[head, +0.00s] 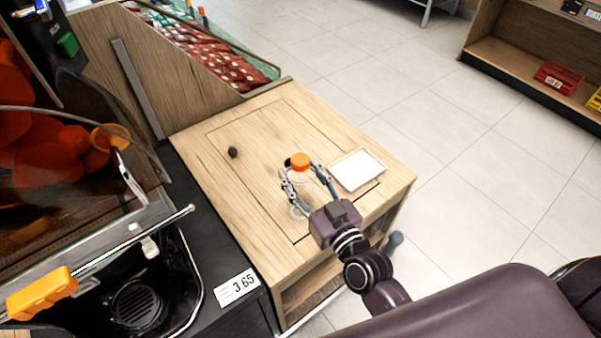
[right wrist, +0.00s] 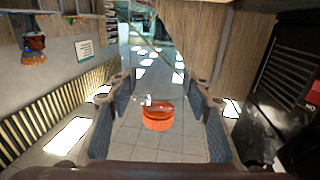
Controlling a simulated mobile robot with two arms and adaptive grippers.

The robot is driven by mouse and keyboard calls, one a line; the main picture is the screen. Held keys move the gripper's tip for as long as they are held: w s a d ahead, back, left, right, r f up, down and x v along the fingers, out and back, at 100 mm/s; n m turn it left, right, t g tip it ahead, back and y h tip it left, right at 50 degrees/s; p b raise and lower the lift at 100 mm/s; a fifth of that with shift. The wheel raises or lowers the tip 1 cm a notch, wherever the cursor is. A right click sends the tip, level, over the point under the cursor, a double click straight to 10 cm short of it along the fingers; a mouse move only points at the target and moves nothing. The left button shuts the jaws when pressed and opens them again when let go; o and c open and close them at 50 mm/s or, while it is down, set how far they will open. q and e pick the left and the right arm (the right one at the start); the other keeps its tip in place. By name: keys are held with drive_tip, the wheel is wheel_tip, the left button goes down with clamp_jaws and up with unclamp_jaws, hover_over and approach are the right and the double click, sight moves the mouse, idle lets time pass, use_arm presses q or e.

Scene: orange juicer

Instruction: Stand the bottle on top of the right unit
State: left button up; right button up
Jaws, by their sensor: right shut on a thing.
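The clear bottle with an orange cap (head: 300,161) is between the fingers of my right gripper (head: 303,176), over the wooden top of the right unit (head: 265,205). The see-through body is hard to make out against the wood, and the fingers cover part of it. The cap points up in the head view. I cannot tell whether the base touches the wood. In the right wrist view, the orange cap (right wrist: 158,116) sits between the two fingers (right wrist: 160,100), which are shut on the bottle. My left gripper is not in view.
A white tray (head: 358,169) lies on the unit just right of the bottle. The juicer (head: 75,200) with an orange handle stands at the left, with a 3.65 price label (head: 237,288) in front.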

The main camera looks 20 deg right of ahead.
drive_tip(key=o, duration=1.1)
drive_tip(key=shift+f, duration=0.1)
drive_tip(key=shift+s+d+r+b, duration=0.15)
drive_tip(key=shift+s+d, duration=0.25)
drive_tip(key=shift+s, duration=1.6)
drive_tip(key=shift+s+d+b, duration=0.3)
drive_tip(key=shift+s+d, duration=0.05)
drive_tip(key=shift+s, duration=1.6)
drive_tip(key=shift+s+d+r+b, duration=0.15)
drive_tip(key=shift+s+d, duration=0.25)
drive_tip(key=shift+s, duration=1.6)
drive_tip(key=shift+f, duration=0.1)
